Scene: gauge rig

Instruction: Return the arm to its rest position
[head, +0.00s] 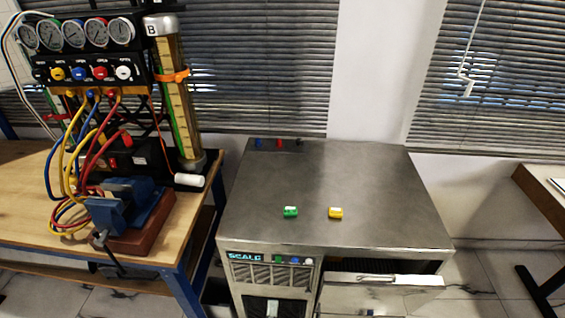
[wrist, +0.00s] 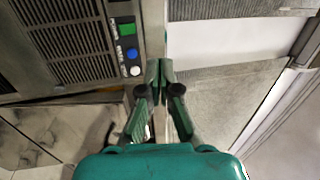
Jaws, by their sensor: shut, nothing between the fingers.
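My gripper (wrist: 159,75) shows in the wrist view, with its green fingers shut and nothing between them. Its fingertips are in front of the metal cabinet's front, by the buttons and the drawer. How far the fingertips are from the cabinet I cannot tell. My arm and gripper do not show in the head view.
A workbench at left holds a gauge rig (head: 85,70) with hoses and a blue vise (head: 125,205). Floor shows at right.

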